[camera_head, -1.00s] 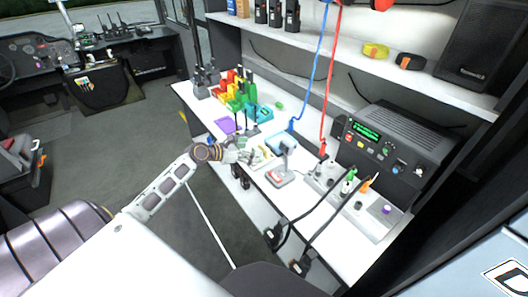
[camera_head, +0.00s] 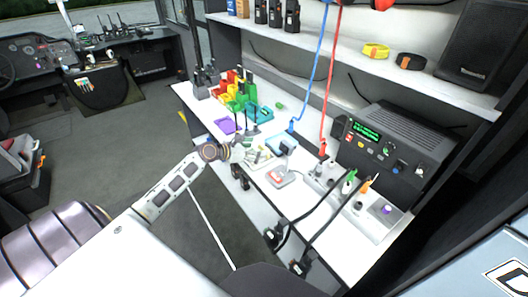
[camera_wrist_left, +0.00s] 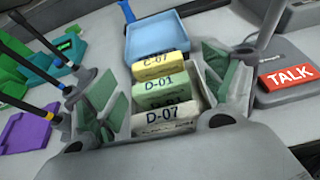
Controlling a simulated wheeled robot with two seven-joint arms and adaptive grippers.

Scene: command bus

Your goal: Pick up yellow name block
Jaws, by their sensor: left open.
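In the left wrist view, a pale yellow name block (camera_wrist_left: 160,65) marked C-07 is the farthest in a row of small labelled blocks. A cream block (camera_wrist_left: 162,118) marked D-07 is nearest. My left gripper (camera_wrist_left: 160,82) is open, with its green-padded fingers on either side of the row. In the head view my left gripper (camera_head: 246,150) is over the front edge of the white counter, beside the small blocks (camera_head: 262,156). My right gripper is not in view.
A blue tray (camera_wrist_left: 155,35) lies just behind the blocks. The TALK microphone unit (camera_wrist_left: 288,75) is to the right. A purple holder (camera_wrist_left: 22,130) and upright antennas (camera_wrist_left: 35,92) are at left. The white counter (camera_head: 312,205) carries cables and a radio (camera_head: 395,150).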

